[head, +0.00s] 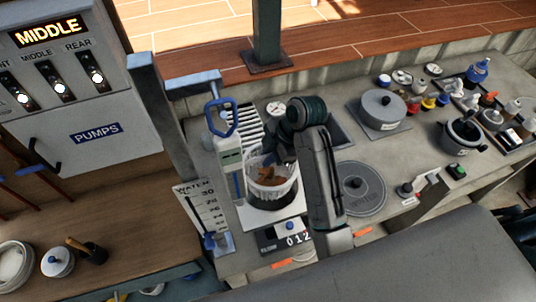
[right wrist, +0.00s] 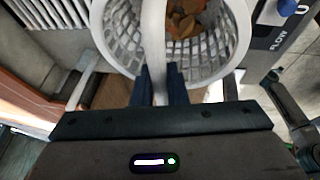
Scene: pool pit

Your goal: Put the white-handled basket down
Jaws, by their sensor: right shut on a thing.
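The white-handled basket (head: 272,181) is a white mesh basket with brown pieces inside, at the middle of the counter in the head view. Its lattice wall also shows in the right wrist view (right wrist: 118,40). My right gripper (right wrist: 160,82) is shut on the white handle (right wrist: 153,35), which rises over the basket's opening. In the head view my right gripper (head: 280,152) is at the basket's top, partly hidden by my arm. A dark band shows around the basket's lower part, above a pale scale plate; I cannot tell whether the basket rests on anything. My left gripper is not in view.
A water gauge board (head: 203,208) stands left of the basket. A round grey lid (head: 360,190) lies to the right, with a lidded pot (head: 383,108) behind it. A pumps cabinet (head: 95,133) stands at left.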

